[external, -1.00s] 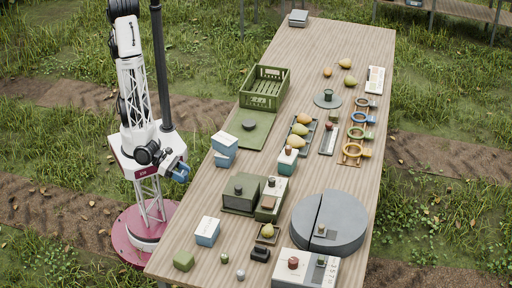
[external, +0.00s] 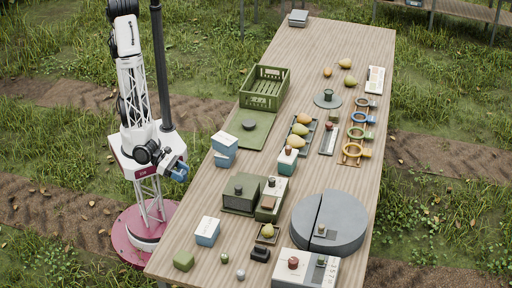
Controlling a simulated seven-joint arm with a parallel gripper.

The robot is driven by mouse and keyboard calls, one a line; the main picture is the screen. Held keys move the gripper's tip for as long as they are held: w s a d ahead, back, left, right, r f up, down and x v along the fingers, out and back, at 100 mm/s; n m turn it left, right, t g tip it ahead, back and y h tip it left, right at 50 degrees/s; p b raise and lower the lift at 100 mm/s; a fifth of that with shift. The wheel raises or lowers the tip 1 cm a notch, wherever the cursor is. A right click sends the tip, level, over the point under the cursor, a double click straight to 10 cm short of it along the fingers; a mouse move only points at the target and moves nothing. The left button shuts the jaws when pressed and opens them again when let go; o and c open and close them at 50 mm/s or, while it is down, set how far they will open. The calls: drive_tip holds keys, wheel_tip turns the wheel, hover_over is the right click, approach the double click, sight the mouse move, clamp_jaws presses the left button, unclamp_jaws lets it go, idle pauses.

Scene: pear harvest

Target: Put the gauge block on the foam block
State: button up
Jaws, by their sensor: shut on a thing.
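My gripper (external: 180,172) seems to be the small dark and blue end beside my white column, left of the table. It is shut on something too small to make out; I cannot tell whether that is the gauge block. I cannot pick out the gauge block with certainty among the small items.
The long wooden table (external: 335,60) carries a green crate (external: 264,101), blue-and-white boxes (external: 207,231), a large grey split disc (external: 340,222), a pear tray (external: 292,148) and a rack of coloured rings (external: 352,150). The far end is mostly clear.

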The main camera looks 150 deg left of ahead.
drive_tip(key=w+d+r, duration=0.2)
drive_tip(key=w+d, duration=0.5)
drive_tip(key=w, duration=0.5)
drive_tip(key=w+d+r, duration=0.3)
drive_tip(key=w+d, duration=0.4)
drive_tip(key=w, duration=0.4)
drive_tip(key=shift+w+d+r+m+h, duration=0.2)
drive_tip(key=shift+w+d+m+h, duration=0.1)
drive_tip(key=shift+w+h, duration=0.1)
hover_over(183, 256)
drive_tip(key=shift+w+f, duration=0.15)
drive_tip(key=shift+f, duration=0.6)
drive_tip(key=shift+f, duration=0.15)
drive_tip(key=shift+f, duration=1.6)
drive_tip(key=shift+f, duration=0.15)
